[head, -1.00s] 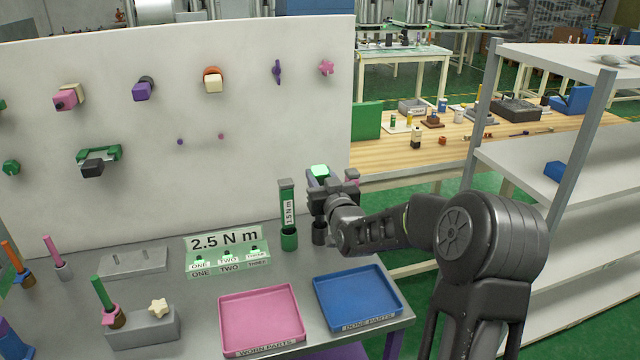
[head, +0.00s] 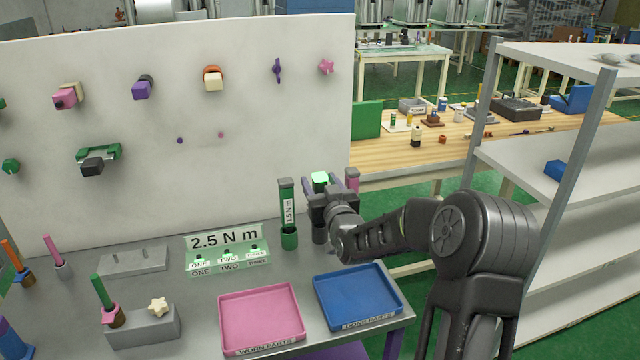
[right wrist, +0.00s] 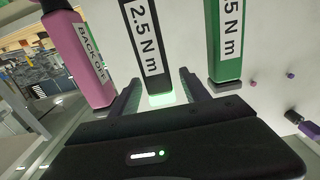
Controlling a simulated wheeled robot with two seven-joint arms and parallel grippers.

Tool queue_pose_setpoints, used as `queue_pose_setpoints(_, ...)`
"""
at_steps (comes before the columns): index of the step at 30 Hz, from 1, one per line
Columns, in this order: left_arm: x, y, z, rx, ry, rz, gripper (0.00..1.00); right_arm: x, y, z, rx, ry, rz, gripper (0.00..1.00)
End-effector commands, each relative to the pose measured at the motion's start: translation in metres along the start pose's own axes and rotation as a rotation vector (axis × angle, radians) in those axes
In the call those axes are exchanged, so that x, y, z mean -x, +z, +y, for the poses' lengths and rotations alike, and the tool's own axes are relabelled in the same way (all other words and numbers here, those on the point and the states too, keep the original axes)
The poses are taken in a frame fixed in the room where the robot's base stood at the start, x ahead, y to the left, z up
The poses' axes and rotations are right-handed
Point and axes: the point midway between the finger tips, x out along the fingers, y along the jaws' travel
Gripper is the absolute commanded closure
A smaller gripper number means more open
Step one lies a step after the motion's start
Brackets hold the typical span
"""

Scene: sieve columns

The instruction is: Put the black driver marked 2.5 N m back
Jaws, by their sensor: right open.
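The black driver (right wrist: 147,45) shows its white 2.5 N m label and a green glow at its near end in the right wrist view. In the head view its lit green top (head: 320,179) shows above my right gripper (head: 322,198). The fingers (right wrist: 161,95) are open, one on each side of the driver. A dark holder (head: 319,232) shows below the gripper; the gripper hides most of the driver's body, so I cannot see how it sits there. My left gripper is not in view.
The green 1.5 N m driver (head: 287,205) stands close to the left. The pink BACK OFF driver (right wrist: 82,60) is close on the other side. A pink tray (head: 262,318) and a blue tray (head: 358,297) lie in front. A 2.5 N m sign (head: 225,242) stands left.

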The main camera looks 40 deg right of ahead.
Motion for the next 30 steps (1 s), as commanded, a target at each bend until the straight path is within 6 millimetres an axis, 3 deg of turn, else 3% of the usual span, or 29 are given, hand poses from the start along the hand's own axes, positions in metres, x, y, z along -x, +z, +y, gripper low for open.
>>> queue_pose_setpoints(8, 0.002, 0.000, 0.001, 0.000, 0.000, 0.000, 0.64, 0.005, -0.002, 0.000, 0.001, 0.000, 0.000, 0.46)
queue_pose_setpoints(24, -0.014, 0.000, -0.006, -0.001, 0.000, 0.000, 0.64, 0.105, -0.002, 0.000, 0.001, 0.000, 0.001, 0.46)
queue_pose_setpoints(30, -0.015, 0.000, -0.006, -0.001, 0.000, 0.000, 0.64, 0.120, -0.002, 0.000, 0.000, 0.000, 0.001, 0.46)
